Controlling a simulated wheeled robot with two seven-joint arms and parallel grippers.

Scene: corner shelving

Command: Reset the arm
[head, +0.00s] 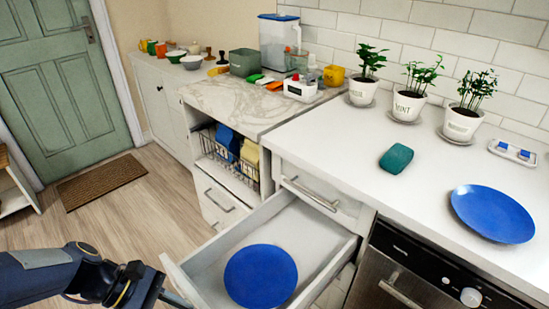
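My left arm comes in from the lower left, and its dark gripper (178,298) is by the near left side of an open drawer (310,232). The fingertips are small and partly cut off by the bottom edge, so I cannot tell whether they are open or shut, or whether they touch the drawer. A blue plate (260,277) lies inside the drawer. Another blue plate (492,213) lies on the white counter at the right. My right gripper is not in view.
The open drawer juts out below the counter (345,150), beside a dishwasher (400,275). A teal sponge-like item (396,157), potted plants (408,93) and a small tray (512,152) stand on the counter.

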